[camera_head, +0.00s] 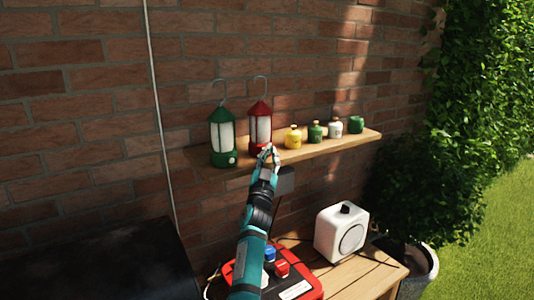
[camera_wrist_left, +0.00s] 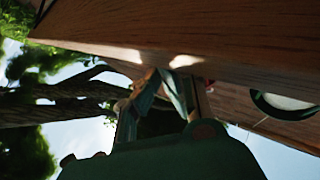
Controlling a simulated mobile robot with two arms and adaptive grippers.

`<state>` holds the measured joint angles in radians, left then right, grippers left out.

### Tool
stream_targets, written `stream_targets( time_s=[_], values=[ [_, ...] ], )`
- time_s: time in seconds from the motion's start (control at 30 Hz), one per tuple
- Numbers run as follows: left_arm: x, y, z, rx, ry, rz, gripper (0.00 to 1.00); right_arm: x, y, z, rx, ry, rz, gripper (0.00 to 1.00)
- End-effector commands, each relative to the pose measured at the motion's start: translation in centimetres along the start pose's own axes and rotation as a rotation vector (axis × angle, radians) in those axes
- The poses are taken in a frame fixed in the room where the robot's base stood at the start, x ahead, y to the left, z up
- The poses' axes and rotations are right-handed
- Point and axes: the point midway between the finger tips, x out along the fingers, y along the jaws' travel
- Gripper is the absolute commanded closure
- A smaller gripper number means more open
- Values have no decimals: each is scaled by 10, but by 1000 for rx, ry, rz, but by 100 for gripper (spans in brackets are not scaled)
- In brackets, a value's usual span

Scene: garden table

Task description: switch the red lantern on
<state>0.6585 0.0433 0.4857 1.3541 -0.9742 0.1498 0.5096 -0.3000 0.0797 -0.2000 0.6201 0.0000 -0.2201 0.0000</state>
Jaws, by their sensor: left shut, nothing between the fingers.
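The red lantern (camera_head: 261,122) stands upright on the wall shelf, with a wire handle on top and pale panels. Whether it is lit I cannot tell. My left gripper (camera_head: 268,152) is shut and empty at the front of its base, hiding part of the base and any knob there. Whether the fingertips touch it I cannot tell. In the left wrist view the closed fingers (camera_wrist_left: 160,92) show close to the wooden shelf (camera_wrist_left: 180,45), with only a small reddish patch beyond them. My right gripper is not in view.
A green lantern (camera_head: 222,137) with a pale knob stands just left. Yellow (camera_head: 293,138), green and white canisters stand to the right on the shelf (camera_head: 335,142). Below, a white radio-like box (camera_head: 341,231) and a red case (camera_head: 305,287) sit on a wooden table (camera_head: 372,278).

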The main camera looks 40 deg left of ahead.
Motion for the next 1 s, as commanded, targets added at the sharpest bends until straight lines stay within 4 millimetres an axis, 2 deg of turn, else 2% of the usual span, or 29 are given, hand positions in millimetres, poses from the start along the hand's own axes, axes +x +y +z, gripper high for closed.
stream_targets(
  time_s=[1.0],
  values=[
    [8,-9,2,4,2,-7,100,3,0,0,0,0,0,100]
  ],
)
